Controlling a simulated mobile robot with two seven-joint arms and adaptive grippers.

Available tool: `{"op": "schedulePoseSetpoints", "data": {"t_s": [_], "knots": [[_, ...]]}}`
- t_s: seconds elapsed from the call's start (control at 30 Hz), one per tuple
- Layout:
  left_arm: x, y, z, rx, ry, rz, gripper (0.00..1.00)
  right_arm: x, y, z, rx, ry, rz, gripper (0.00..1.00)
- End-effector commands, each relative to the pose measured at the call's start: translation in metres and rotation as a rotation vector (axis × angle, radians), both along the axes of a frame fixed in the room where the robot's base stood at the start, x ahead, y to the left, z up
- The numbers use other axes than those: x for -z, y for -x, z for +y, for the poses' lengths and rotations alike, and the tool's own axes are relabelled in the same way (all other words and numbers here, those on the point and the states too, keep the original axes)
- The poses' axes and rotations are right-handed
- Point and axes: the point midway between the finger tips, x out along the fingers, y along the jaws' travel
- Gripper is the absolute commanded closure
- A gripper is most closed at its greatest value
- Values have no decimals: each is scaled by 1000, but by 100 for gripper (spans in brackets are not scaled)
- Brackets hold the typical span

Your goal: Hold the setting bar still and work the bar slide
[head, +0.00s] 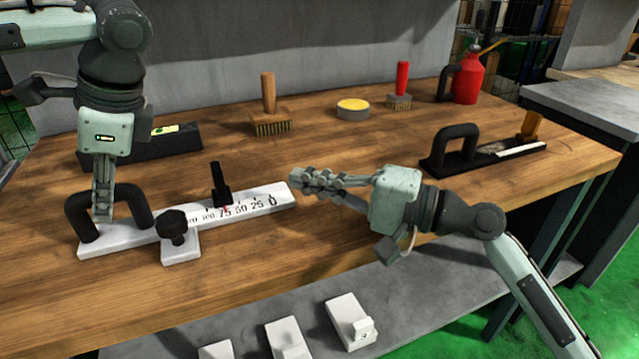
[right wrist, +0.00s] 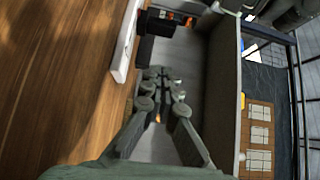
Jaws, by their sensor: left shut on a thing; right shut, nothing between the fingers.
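The setting bar (head: 262,203) is a white bar with a printed scale, lying on the wooden bench. A black arched handle (head: 75,214) stands on its left end. The bar slide (head: 222,190), a black block with an upright post, sits on the bar near the 75 mark, with a red mark below it. A black knob (head: 174,226) stands on a white block at the bar's front edge. My left gripper (head: 103,215) is shut on the handle. My right gripper (head: 298,181) is shut and empty, just past the bar's right end. In the right wrist view the shut fingers (right wrist: 160,82) show.
Brushes (head: 270,118), a yellow tin (head: 352,109) and a red oil can (head: 466,80) stand at the back of the bench. A black handled tool (head: 455,150) lies at right. White blocks (head: 350,322) sit on the lower shelf. Bench space in front of the bar is clear.

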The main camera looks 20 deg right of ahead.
Motion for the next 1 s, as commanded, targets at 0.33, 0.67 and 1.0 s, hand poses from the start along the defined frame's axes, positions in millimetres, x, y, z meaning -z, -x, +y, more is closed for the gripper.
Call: {"op": "schedulePoseSetpoints", "data": {"t_s": [0.33,0.67,1.0], "knots": [[-1,0,0,-1,0,-1,100,0,25,-24,-1,1,0,100],[-1,0,1,-2,-1,-2,68,0,25,-25,-1,1,-1,100],[0,0,0,-1,-1,0,55,0,25,-25,0,1,-1,100]]}}
